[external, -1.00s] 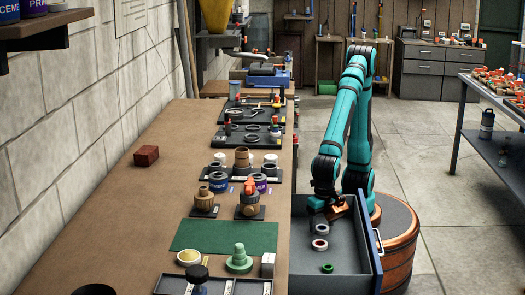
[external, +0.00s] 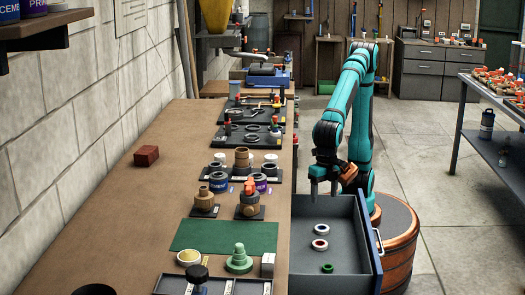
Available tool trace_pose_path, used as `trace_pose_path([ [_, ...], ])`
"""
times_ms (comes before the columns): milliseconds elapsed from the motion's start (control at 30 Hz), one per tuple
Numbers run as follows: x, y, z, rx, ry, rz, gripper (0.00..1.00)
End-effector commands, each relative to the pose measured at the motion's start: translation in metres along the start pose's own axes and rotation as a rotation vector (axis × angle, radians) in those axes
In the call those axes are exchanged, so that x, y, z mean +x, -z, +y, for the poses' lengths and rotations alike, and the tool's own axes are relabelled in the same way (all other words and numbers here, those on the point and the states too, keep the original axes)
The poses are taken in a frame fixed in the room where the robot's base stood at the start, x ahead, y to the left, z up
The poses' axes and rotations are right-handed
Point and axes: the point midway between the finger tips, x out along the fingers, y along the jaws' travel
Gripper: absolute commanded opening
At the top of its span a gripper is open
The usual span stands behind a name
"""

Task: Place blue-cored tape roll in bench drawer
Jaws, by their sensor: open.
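The bench drawer (external: 365,240) is pulled out from the right side of the bench. A white tape roll with a blue core (external: 321,229) lies flat on the drawer floor, toward the back. A white roll with a red core (external: 320,244) lies just in front of it, and a green roll (external: 327,268) lies nearer the front. My gripper (external: 323,192) points down over the far end of the drawer, open and empty, above and behind the blue-cored roll and apart from it.
The brown bench (external: 95,235) runs along the left, with a green mat (external: 225,237), wooden and green fittings, trays and a red brick (external: 146,155). A metal table (external: 480,95) stands at the right. The floor between is clear.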

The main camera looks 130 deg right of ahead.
Motion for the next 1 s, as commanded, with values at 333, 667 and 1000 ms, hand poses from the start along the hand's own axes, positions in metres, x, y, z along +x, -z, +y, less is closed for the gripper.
trace_pose_path([
  [333, -0.032, -0.033, -0.002, 0.136, -0.123, 0.088, 0.66],
  [667, -0.101, -0.106, -0.017, 0.457, -0.396, 0.323, 0.66],
  [1000, -0.167, -0.179, -0.055, 0.755, -0.656, 0.607, 0.66],
])
